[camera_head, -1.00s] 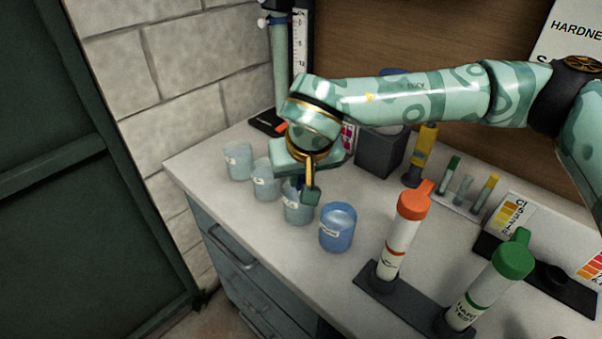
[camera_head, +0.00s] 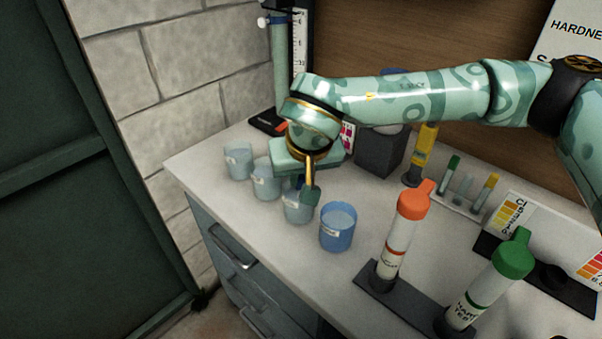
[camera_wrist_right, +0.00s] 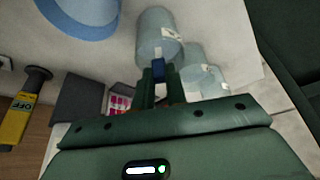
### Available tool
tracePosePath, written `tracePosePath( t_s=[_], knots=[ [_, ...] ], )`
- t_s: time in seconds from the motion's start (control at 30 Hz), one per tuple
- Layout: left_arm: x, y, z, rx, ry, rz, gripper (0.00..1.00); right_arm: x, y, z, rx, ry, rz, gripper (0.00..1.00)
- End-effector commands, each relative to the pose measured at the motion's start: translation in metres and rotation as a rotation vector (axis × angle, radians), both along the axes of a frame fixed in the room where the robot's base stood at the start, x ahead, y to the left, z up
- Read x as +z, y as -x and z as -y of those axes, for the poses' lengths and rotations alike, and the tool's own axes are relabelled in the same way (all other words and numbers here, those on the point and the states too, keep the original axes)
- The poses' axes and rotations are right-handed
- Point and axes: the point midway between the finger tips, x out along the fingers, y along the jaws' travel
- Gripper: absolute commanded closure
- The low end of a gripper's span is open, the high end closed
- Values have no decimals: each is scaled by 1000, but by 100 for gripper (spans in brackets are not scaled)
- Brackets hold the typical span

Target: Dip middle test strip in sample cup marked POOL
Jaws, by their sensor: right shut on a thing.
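My right gripper (camera_head: 309,193) is at the third of the pale cups, seen from the left in the head view. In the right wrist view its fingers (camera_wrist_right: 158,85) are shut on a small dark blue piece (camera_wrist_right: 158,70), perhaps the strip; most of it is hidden. This pale cup (camera_head: 298,210) stands just beyond the fingertips in the wrist view (camera_wrist_right: 156,30). I cannot tell whether the piece is inside the cup. Two more pale cups (camera_head: 238,162) (camera_head: 266,184) and a blue cup (camera_head: 338,230) stand in the row. Their labels are too small to read. My left gripper is out of view.
An orange-capped tube (camera_head: 402,240) and a green-capped tube (camera_head: 490,285) stand in a dark holder at the front. A dark grey box (camera_head: 380,152), a yellow tool (camera_head: 423,148) and small vials (camera_head: 465,190) are behind. The counter (camera_head: 270,235) ends close in front of the cups.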

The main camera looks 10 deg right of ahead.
Motion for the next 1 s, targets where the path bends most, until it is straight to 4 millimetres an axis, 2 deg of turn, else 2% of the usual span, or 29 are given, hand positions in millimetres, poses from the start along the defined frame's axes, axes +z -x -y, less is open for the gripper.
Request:
tracePosePath(
  t_s=[0.17,1.0],
  knots=[
    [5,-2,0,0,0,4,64,7,0,0,0,0,2,100],
    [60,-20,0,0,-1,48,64,79,0,0,0,0,2,100]
  ],
)
